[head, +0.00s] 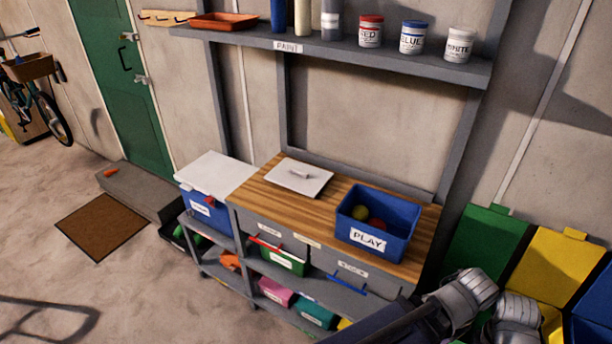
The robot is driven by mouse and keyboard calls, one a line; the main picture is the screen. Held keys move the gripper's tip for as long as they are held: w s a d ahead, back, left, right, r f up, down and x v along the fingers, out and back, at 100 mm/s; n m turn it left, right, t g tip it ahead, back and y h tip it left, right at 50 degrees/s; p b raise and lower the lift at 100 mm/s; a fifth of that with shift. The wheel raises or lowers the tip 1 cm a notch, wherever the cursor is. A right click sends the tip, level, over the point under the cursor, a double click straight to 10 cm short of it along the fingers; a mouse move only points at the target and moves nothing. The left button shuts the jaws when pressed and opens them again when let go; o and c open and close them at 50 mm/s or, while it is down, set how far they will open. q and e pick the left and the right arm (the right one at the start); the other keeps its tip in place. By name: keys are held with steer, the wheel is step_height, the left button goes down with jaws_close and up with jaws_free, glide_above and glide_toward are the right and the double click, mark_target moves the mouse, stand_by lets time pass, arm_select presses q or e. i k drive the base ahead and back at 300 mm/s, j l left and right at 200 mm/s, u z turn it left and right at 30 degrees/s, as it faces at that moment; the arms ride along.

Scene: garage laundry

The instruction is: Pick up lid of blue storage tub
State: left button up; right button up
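A flat pale grey lid (290,183) with a raised handle on top lies on the wooden worktop, left of the blue tub. The blue storage tub (372,238) has a white PLAY label. It stands open on the right part of the worktop, with a yellow-green ball and a reddish ball inside. The lid and the tub are apart.
A blue cooler box (203,212) with a white top stands left of the worktop (262,194). Shelves below hold several bins. A paint shelf (345,54) with cans hangs above. Green (487,243) and yellow (555,262) bins stand at right. The floor at left is mostly clear.

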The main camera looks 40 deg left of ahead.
mark_target(305, 178)
steer(key=i+u, duration=0.2)
steer(key=i, duration=0.15)
steer(key=u, duration=1.5)
